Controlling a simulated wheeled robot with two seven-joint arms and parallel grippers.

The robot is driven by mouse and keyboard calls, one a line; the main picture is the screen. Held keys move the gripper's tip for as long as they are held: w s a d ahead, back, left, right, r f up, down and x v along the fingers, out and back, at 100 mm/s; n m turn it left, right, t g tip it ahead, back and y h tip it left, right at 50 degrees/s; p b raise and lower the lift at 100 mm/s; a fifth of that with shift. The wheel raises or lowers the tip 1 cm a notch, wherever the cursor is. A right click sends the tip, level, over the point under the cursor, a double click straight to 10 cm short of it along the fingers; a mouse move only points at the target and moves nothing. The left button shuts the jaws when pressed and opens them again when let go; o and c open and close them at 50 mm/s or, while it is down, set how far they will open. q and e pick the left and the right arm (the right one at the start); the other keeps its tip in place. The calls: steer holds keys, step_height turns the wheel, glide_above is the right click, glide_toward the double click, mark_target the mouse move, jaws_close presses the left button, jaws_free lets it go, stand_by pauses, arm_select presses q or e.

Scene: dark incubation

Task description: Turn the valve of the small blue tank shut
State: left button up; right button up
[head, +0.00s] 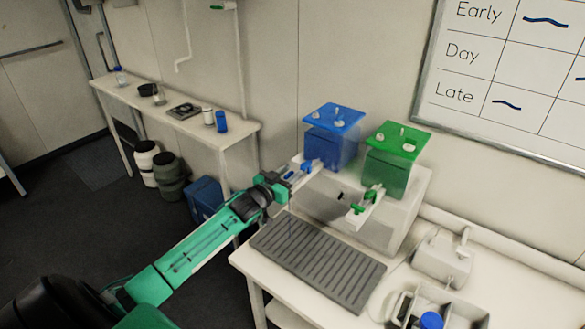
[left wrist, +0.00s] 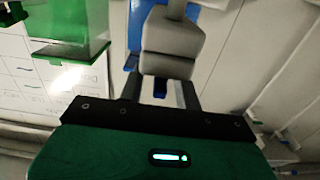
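The small blue tank (head: 334,133) sits on a pale box at the back of the right-hand table. Its blue valve (head: 306,167) is on a white bracket below the tank's left front. My left gripper (head: 284,181) is right at this bracket, reaching in from the left. In the left wrist view, the blue tank (left wrist: 134,28) shows partly behind a grey block, with a bit of blue visible between the finger bases. I cannot tell whether the fingers are open or shut, or touch the valve. My right gripper is not in view.
A green tank (head: 396,158) with its own green valve (head: 368,200) stands close on the right. A grey ribbed mat (head: 318,262) lies in front. A grey device (head: 443,255) and a divided tray (head: 463,312) are at right. A side table (head: 165,112) stands behind left.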

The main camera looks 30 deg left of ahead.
arm_select(q)
steer(key=shift+w+d, duration=0.1)
steer(key=shift+w, duration=0.65)
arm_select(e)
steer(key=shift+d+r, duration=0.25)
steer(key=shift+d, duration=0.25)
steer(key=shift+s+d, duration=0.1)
arm_select(q)
jaws_close()
